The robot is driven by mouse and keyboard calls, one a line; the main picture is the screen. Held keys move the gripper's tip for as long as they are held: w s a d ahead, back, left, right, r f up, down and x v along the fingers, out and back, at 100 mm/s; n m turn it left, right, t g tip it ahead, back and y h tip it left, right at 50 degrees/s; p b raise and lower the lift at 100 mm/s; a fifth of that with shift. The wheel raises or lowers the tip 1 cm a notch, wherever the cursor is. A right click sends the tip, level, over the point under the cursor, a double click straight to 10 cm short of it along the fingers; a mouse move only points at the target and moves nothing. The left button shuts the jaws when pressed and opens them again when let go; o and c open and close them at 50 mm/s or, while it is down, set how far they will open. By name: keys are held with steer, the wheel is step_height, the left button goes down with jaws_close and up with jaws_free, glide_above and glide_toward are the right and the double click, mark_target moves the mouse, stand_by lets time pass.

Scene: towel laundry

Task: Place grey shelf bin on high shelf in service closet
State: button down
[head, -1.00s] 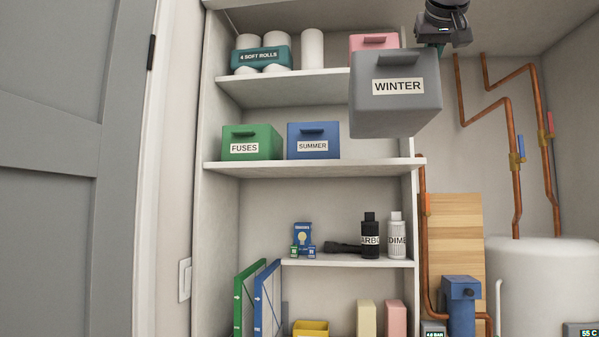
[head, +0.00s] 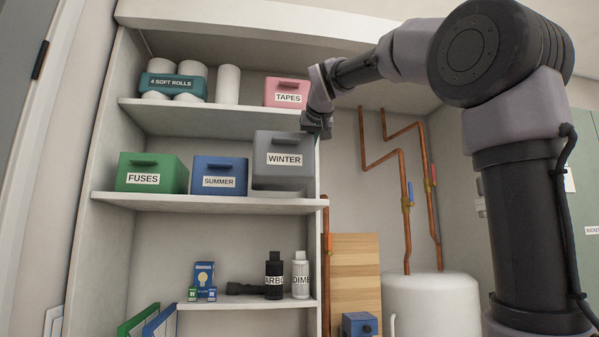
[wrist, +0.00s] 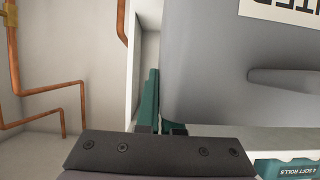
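The grey bin (head: 283,158) labelled WINTER is upright at the right end of the shelf board that also bears the FUSES and SUMMER bins. It is just right of the SUMMER bin; I cannot tell whether its base touches the board. My gripper (head: 318,130) is at the bin's upper right edge. In the wrist view the bin (wrist: 215,75) appears upside down. One teal finger of my gripper (wrist: 160,122) lies along the bin's side, and the other is mostly hidden behind its front wall. The gripper looks shut on the side wall.
The green FUSES bin (head: 150,173) and blue SUMMER bin (head: 219,175) stand to the left. Above are rolls (head: 228,85) and the pink TAPES bin (head: 287,92). The shelf's right upright (head: 322,235) is close to my gripper. Copper pipes (head: 407,190) run at right.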

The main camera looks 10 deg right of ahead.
steer(key=shift+w+r+x, duration=0.15)
steer(key=shift+r+x, duration=0.15)
steer(key=shift+x, duration=2.1)
steer(key=shift+w+r+x, duration=0.1)
steer(key=shift+r+x, duration=0.25)
steer(key=shift+x, duration=2)
steer(key=shift+w+r+x, duration=0.15)
steer(key=shift+r+x, duration=0.15)
steer(key=shift+x, duration=2.1)
steer(key=c, duration=1.1)
jaws_free()
steer(key=shift+f, duration=0.1)
steer(key=shift+o, duration=0.2)
